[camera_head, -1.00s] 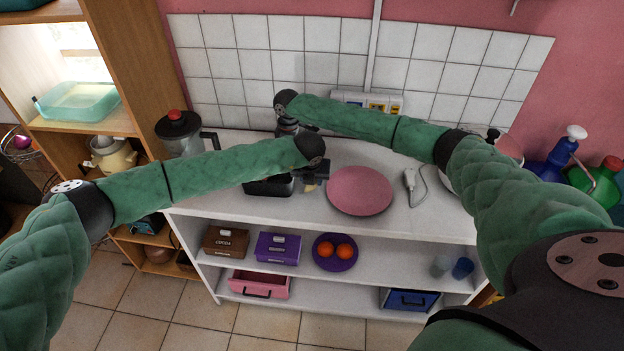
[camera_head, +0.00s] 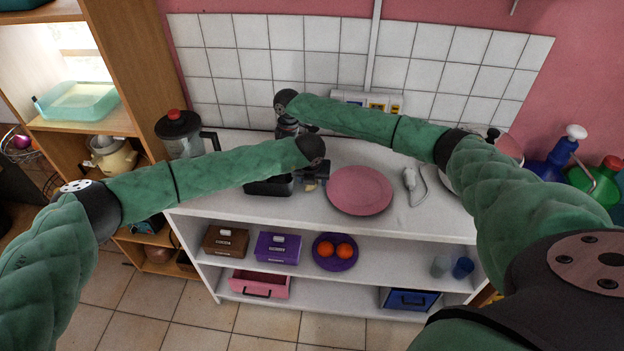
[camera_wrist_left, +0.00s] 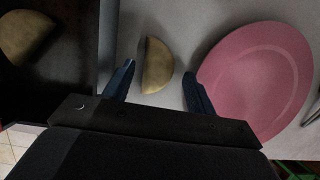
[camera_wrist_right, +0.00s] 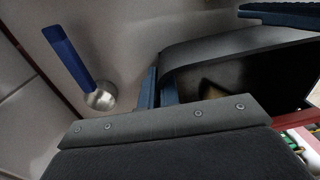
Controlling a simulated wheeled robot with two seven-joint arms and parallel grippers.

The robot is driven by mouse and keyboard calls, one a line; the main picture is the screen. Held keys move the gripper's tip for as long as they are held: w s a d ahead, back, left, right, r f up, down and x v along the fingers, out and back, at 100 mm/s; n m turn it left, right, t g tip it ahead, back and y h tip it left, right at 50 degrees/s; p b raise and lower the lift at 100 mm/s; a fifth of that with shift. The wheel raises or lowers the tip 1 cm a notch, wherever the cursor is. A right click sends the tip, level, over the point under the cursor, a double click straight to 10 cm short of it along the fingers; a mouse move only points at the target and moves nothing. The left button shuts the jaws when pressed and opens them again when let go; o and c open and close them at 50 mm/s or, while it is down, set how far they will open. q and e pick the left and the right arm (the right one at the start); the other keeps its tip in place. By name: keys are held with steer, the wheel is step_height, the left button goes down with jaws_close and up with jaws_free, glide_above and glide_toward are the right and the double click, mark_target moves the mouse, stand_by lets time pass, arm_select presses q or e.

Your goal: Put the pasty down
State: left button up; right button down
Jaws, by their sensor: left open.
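A half-round golden pasty (camera_wrist_left: 157,66) appears to lie on the white counter, between the black tray and the pink plate (camera_wrist_left: 262,80). My left gripper (camera_wrist_left: 158,80) is open above it, one finger to each side and both apart from it. In the head view the pasty (camera_head: 309,187) shows small beside my left gripper (camera_head: 318,175). A second pasty (camera_wrist_left: 26,36) is in the black tray (camera_wrist_left: 75,75). The right wrist view shows my right gripper (camera_wrist_right: 158,88) shut on the black tray's wall (camera_wrist_right: 215,45). My left arm partly hides the tray in the head view.
The pink plate (camera_head: 359,191) is empty. A blue-handled scoop (camera_wrist_right: 85,75) lies behind the tray. A blender (camera_head: 184,138) stands at left, a white hand-held appliance (camera_head: 409,179) right of the plate. Boxes and a purple plate (camera_head: 335,264) of oranges are on the shelf below.

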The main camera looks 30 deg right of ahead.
arm_select(q)
steer(key=v, duration=1.1)
steer(key=shift+r, duration=0.25)
steer(key=shift+o, duration=0.5)
steer(key=shift+s+a+r, duration=0.1)
steer(key=shift+r, duration=0.2)
steer(key=m+g, duration=0.2)
steer(key=m, duration=2.4)
glide_above(313, 187)
steer(key=shift+y, duration=0.4)
step_height(313, 187, down, 5)
steer(key=shift+r, duration=0.2)
steer(key=m, duration=0.4)
steer(key=shift+f, duration=0.15)
steer(key=m, duration=0.3)
steer(key=shift+w+d+f+m, duration=0.1)
steer(key=shift+w+d+m, duration=0.2)
steer(key=shift+m, duration=0.1)
steer(key=shift+w+d+m+y, duration=0.1)
steer(key=shift+w+m+y, duration=0.15)
steer(key=shift+m, duration=0.75)
steer(key=shift+f, duration=0.65)
steer(key=shift+w+f, duration=0.2)
steer(key=shift+f, duration=0.75)
steer(key=shift+w+f, duration=0.2)
steer(key=shift+f, duration=0.75)
steer(key=shift+w+f, duration=0.2)
steer(key=shift+f, duration=0.75)
